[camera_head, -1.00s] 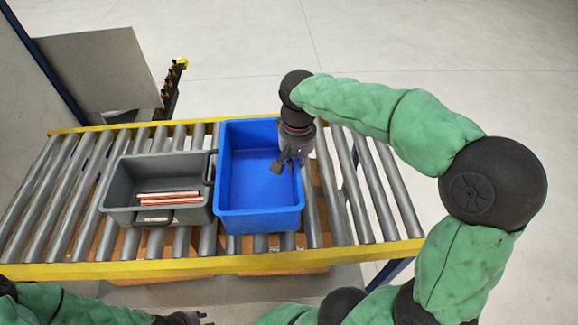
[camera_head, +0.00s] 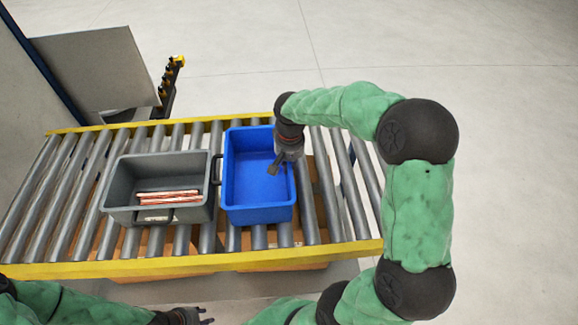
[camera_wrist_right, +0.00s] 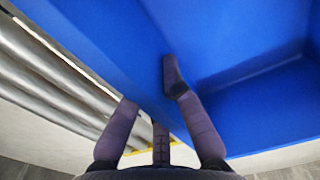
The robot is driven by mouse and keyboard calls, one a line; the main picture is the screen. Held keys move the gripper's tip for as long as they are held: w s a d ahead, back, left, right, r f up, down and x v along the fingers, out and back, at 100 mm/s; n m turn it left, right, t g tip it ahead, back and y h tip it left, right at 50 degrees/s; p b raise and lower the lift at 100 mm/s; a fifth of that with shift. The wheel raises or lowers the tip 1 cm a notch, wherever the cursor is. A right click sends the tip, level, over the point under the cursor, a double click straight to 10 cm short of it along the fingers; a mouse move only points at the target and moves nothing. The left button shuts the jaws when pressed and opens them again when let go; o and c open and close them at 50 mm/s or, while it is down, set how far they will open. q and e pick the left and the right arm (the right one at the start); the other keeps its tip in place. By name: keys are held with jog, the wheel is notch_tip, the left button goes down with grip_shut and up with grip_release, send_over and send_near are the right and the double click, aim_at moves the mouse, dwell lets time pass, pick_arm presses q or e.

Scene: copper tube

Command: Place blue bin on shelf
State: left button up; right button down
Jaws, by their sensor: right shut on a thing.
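The blue bin (camera_head: 258,205) is empty and sits upright at the rollers, just right of the grey bin. Whether it rests fully on the rollers is hard to tell. My right gripper (camera_head: 277,165) is shut on its right wall, with one finger inside the bin. In the right wrist view the fingers (camera_wrist_right: 152,103) straddle the blue wall (camera_wrist_right: 145,60). My left gripper (camera_head: 203,315) is at the bottom edge, away from the bin, only partly in view; its jaw opening is unclear. No clear shelf shows.
A grey bin (camera_head: 120,190) holding several copper tubes stands left of the blue bin, with a narrow gap. The roller conveyor (camera_head: 60,195) has yellow rails (camera_head: 150,268). Rollers are bare at far left and right. A grey panel (camera_head: 90,70) stands behind left.

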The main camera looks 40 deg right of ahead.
jog(key=shift+f, duration=0.1)
jog(key=c, duration=1.4)
grip_release()
